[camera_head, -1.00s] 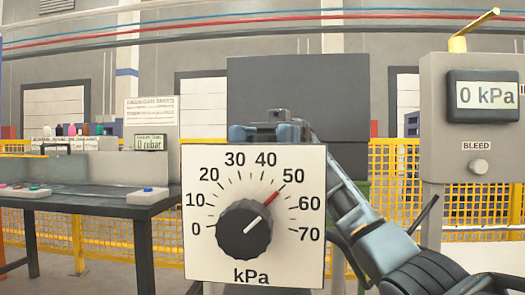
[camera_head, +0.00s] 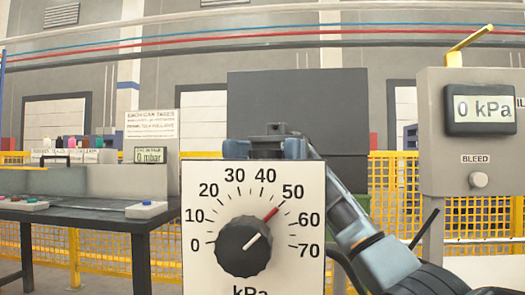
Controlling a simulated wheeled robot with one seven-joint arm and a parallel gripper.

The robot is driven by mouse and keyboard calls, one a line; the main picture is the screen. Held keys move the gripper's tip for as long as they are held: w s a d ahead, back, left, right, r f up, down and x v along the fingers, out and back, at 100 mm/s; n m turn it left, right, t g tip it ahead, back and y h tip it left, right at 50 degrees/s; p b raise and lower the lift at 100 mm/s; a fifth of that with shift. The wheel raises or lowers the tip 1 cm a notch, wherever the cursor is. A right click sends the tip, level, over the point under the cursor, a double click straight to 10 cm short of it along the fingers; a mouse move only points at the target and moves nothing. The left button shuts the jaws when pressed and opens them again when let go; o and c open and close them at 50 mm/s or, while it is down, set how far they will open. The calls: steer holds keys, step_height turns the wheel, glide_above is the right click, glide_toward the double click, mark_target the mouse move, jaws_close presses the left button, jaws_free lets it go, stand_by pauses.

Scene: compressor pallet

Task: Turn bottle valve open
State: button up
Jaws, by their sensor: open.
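No bottle valve can be made out for certain; a dark panel and the dial plate hide what stands behind them. My gripper (camera_head: 268,150) is at mid-picture, just above and apparently behind the top edge of the white dial plate (camera_head: 205,270). Its jaws are open, and their lower part is hidden by the plate. I see nothing held between them. The plate carries a black knob (camera_head: 238,252), a scale from 0 to 70 kPa and a red mark just short of 50. The knob's white line points up and right.
A grey box (camera_head: 440,165) at right shows 0 kPa, with a BLEED knob (camera_head: 478,180) and a yellow lever (camera_head: 470,40) on top. A dark bench (camera_head: 90,218) with a 0 mbar display (camera_head: 150,155) is at left. Yellow mesh fence (camera_head: 390,170) runs behind.

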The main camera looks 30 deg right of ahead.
step_height(320, 180, up, 5)
steer(key=shift+f+p, duration=0.15)
steer(key=shift+p, duration=0.75)
steer(key=s+d+r+p, duration=0.1)
steer(key=s+d+r, duration=0.4)
steer(key=d, duration=0.5)
steer(key=shift+s+r, duration=0.4)
steer(key=shift+r, duration=0.15)
steer(key=shift+r+p, duration=0.1)
steer(key=shift+p, duration=0.2)
